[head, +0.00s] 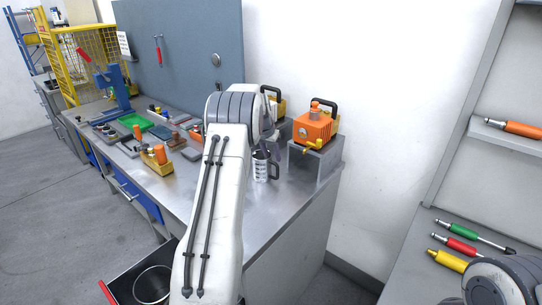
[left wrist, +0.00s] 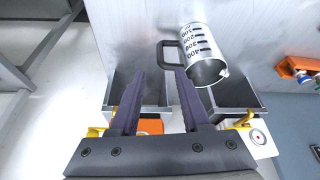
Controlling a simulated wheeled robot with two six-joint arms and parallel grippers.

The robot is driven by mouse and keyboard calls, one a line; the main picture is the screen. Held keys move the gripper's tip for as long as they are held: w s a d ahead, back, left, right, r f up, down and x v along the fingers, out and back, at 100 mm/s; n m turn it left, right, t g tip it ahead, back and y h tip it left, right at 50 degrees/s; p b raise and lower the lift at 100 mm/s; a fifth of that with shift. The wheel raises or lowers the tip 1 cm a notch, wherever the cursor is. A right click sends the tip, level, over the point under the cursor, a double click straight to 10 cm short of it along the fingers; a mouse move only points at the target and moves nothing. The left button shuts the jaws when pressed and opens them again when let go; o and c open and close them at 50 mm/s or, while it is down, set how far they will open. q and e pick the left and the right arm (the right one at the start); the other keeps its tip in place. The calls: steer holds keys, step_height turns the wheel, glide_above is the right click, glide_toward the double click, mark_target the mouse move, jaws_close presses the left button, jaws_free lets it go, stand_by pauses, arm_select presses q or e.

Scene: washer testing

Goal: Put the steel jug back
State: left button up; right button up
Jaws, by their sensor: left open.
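The steel jug (head: 261,168), with black measuring marks and a dark handle, stands upright on the metal bench in front of the orange machine's stand. It also shows in the left wrist view (left wrist: 205,62), its handle toward the left. My left gripper (left wrist: 160,76) is open, with nothing between its two purple-grey fingers. In the left wrist view its fingertips lie near the jug's handle, but I cannot tell whether they touch it. In the head view my left arm hides most of this gripper. My right gripper is out of view.
An orange machine (head: 316,127) sits on a grey stand (head: 318,163) by the wall. An open red-edged drawer holds a round metal container (head: 153,284) at lower left. A green tray (head: 139,126) and tools crowd the bench's far side. Colored-handled tools (head: 455,244) lie at right.

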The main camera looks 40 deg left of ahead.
arm_select(q)
steer(key=s+d+r+m+g+h, duration=0.1)
steer(key=s+d+r, duration=0.15)
steer(key=d, duration=0.85)
steer(key=s+d+r+m+h, duration=0.15)
steer(key=d+r, duration=0.25)
steer(key=d, duration=0.7)
steer(key=s+d+r+m+g, duration=0.1)
steer(key=s+d+r+m, duration=0.1)
steer(key=s+d, duration=1.05)
steer(key=s+d+f+m+g, duration=0.1)
steer(key=s+d, duration=0.3)
steer(key=s, duration=0.9)
steer(key=s+d+f+m+g, duration=0.1)
steer(key=s+d+f+m, duration=0.1)
steer(key=s, duration=1.1)
steer(key=shift+d+m+g+y, duration=0.3)
steer(key=shift+d+m+y, duration=0.2)
steer(key=shift+d, duration=0.35)
steer(key=shift+s+f, duration=0.1)
steer(key=shift+f, duration=0.05)
steer(key=c, duration=0.4)
jaws_close()
steer(key=shift+a, duration=0.15)
